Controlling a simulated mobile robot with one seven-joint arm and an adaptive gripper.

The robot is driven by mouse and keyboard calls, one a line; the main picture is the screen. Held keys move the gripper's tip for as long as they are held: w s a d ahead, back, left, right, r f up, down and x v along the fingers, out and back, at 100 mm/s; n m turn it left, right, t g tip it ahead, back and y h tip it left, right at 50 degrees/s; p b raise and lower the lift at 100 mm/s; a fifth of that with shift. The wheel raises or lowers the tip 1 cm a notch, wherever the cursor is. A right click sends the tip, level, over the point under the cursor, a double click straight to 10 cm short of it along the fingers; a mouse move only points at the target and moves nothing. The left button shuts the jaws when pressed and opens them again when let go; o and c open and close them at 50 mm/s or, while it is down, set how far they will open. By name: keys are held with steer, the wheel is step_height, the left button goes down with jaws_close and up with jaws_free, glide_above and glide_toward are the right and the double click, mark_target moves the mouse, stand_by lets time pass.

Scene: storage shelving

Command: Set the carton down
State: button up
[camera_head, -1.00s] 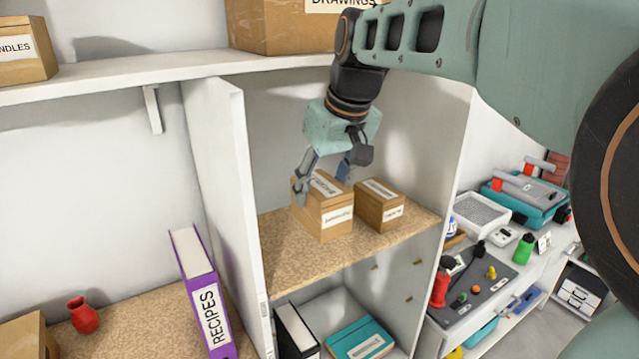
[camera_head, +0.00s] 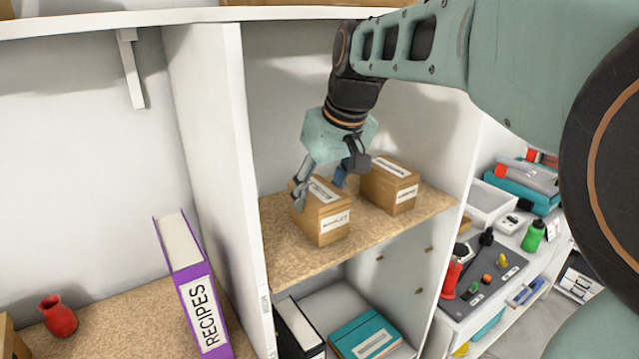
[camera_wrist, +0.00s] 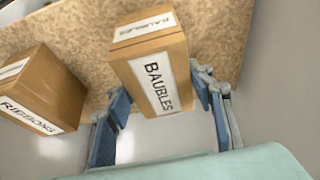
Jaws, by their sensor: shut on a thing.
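The carton labelled BAUBLES (camera_head: 318,229) is a brown box with white labels. It is at the cubby's chipboard shelf (camera_head: 285,258), near the front edge; I cannot tell whether its base touches the board. My gripper (camera_head: 321,188) is shut on it from above, one finger on each side. In the wrist view the carton (camera_wrist: 158,52) sits between the blue-grey fingers, its BAUBLES label facing the camera. A second brown carton (camera_head: 388,190) stands apart to its right on the shelf. In the wrist view this carton (camera_wrist: 40,92) reads RIBBONS.
A white upright panel (camera_head: 215,150) bounds the cubby on the left. Below are a black binder (camera_head: 297,325) and a teal box (camera_head: 365,338). A purple RECIPES binder (camera_head: 195,290) and red vase (camera_head: 58,316) stand at left. Bare board lies left of the held carton.

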steer(key=shift+f, duration=0.15)
steer(key=shift+f, duration=0.15)
steer(key=o, duration=1.4)
steer(key=shift+o, duration=0.2)
